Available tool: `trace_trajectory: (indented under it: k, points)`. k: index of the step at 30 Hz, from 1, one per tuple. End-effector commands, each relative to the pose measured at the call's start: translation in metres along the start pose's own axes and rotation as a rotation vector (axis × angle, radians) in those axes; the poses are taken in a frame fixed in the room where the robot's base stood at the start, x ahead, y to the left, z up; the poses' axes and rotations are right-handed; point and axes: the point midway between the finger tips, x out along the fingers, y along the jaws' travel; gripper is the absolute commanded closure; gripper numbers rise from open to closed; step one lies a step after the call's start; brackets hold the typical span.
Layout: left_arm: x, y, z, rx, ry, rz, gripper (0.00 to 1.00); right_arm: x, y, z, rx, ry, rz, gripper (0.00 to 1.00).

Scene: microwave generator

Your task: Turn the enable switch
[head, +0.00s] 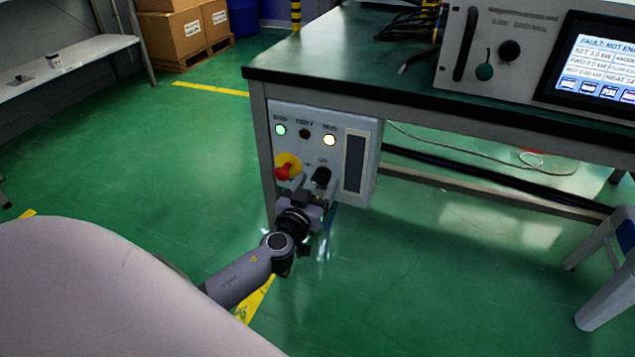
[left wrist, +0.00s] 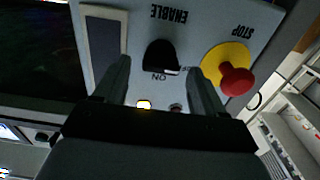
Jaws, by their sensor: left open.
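The enable switch is a black rotary knob (head: 321,176) on a light grey control box (head: 366,180) fixed under the table's near corner. In the left wrist view the enable knob (left wrist: 161,56) appears upside down, below the word ENABLE, with ON printed beside it. My left gripper (head: 309,190) is just in front of the box, near the knob. In the left wrist view its two fingers (left wrist: 160,80) are spread apart, with the knob showing between and beyond their tips. Contact cannot be told. My right gripper is not in view.
A red stop button (head: 283,173) on a yellow disc is close to the left of the knob. Lamps glow green (head: 280,130) and pale yellow (head: 329,140) above. The green-topped table (head: 330,75) overhangs the box and carries the generator (head: 500,60).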

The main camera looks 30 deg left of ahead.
Motion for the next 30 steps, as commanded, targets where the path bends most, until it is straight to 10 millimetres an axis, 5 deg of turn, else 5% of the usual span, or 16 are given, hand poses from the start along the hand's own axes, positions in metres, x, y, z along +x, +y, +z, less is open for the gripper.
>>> trace_trajectory:
  k: [14, 20, 30]
  points:
    - [0.0130, 0.0000, 0.0002, 0.000, -0.001, 0.000, 0.30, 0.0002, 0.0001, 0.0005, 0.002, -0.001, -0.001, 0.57]
    - [0.0129, -0.0001, 0.0002, 0.000, -0.001, 0.000, 0.86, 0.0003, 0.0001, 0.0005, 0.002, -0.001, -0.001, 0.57]
    - [0.0133, -0.0002, 0.0000, 0.023, 0.001, -0.001, 0.86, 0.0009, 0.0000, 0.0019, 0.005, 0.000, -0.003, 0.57]
